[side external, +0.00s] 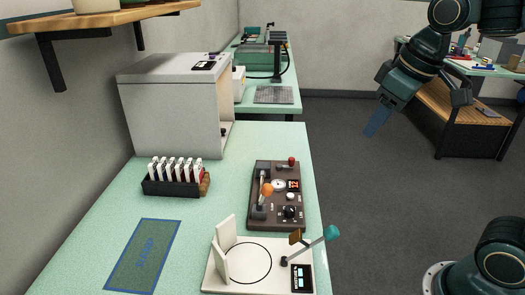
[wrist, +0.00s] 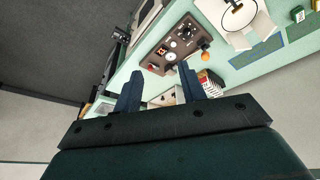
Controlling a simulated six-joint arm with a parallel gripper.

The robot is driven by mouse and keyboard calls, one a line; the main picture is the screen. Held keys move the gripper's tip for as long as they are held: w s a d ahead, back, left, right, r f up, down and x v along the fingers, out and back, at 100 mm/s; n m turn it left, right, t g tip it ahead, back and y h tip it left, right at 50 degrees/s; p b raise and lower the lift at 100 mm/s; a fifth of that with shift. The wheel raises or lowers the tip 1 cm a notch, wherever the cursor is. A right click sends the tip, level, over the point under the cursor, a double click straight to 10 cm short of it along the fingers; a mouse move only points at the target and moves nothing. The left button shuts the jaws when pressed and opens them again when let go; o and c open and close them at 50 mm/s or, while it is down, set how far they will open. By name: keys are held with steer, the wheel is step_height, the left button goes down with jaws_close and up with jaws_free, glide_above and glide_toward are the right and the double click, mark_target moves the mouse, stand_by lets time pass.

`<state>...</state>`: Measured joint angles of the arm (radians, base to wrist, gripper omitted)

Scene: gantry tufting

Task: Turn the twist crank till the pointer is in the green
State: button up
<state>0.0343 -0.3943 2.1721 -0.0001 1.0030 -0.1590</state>
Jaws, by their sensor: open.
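A brown control box (side external: 263,222) stands on the mint-green table. It carries a lever with an orange knob (side external: 267,189), a round white gauge (side external: 278,185), a black dial (side external: 290,212) and a red knob (side external: 291,161). I cannot tell which of these is the twist crank. The gauge's pointer and any green zone are too small to read. The box (wrist: 178,38) and orange knob (wrist: 206,57) also show in the wrist view. My gripper (side external: 377,122) is open and empty, in the air right of the table, well apart from the box. Its two blue fingers show in the wrist view (wrist: 159,72).
A white fixture (side external: 216,276) with a teal-knobbed lever (side external: 331,233) stands in front of the box. A black rack (side external: 173,188) of white strips and a green mat (side external: 143,256) lie left. A large grey-white cabinet (side external: 170,105) stands behind. The floor right of the table is open.

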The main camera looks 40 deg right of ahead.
steer(key=w+d+n+g, duration=0.2)
steer(key=w, duration=1.1)
steer(key=n+g, duration=0.2)
glide_above(291, 158)
step_height(291, 158, down, 10)
steer(key=shift+r, duration=0.2)
steer(key=shift+f, duration=0.15)
step_height(291, 158, down, 14)
steer(key=shift+r, duration=0.25)
jaws_close()
